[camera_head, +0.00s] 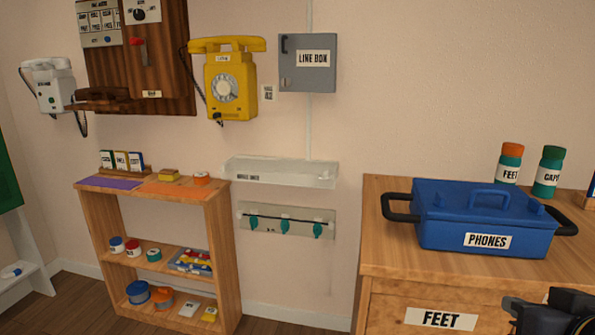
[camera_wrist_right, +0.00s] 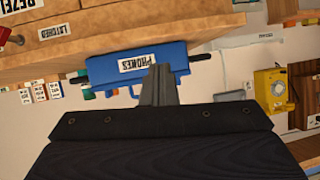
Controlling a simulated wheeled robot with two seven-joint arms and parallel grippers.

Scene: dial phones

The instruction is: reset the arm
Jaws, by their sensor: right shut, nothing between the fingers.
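My right gripper (camera_head: 550,312) shows at the bottom right corner of the head view, partly cut off by the frame edge. It is in front of the wooden cabinet (camera_head: 375,250). In the right wrist view its fingers (camera_wrist_right: 158,82) are shut together with nothing between them. Past them is the blue PHONES box (camera_wrist_right: 120,70), seen upside down. My left gripper is in neither view.
The lidded blue PHONES box (camera_head: 480,222) stands on the cabinet, with two labelled bottles (camera_head: 510,160) behind it. A yellow dial phone (camera_head: 228,85) and grey line box (camera_head: 308,62) hang on the wall. A low shelf (camera_head: 150,225) stands left.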

